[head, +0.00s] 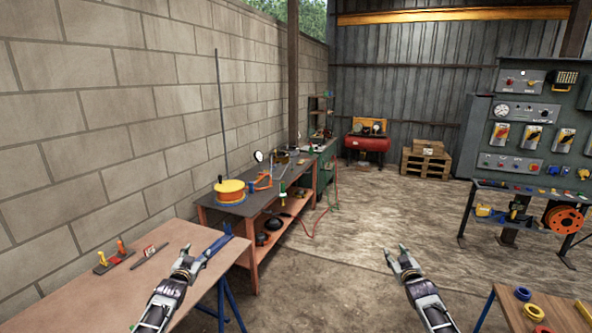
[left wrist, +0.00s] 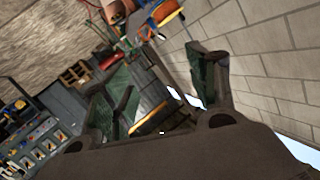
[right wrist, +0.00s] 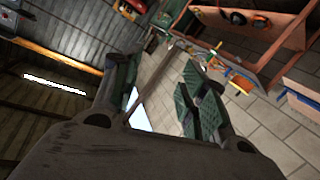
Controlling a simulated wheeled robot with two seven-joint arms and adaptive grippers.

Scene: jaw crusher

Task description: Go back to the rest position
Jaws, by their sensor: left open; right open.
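My left gripper (head: 187,258) is in the lower left of the head view, in front of the wooden table by the wall. Its green-padded fingers (left wrist: 165,92) are apart and empty in the left wrist view. My right gripper (head: 403,259) is right of centre in the head view, above open concrete floor. Its fingers (right wrist: 158,85) are apart with nothing between them in the right wrist view. Neither gripper is seen touching anything.
The wooden table (head: 95,290) on the left bears a small rack with coloured handles (head: 114,256). A workbench (head: 250,206) stands along the wall. Another table (head: 545,312) with coloured rings is lower right. A control panel (head: 531,130) stands at right. The floor between (head: 340,265) is clear.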

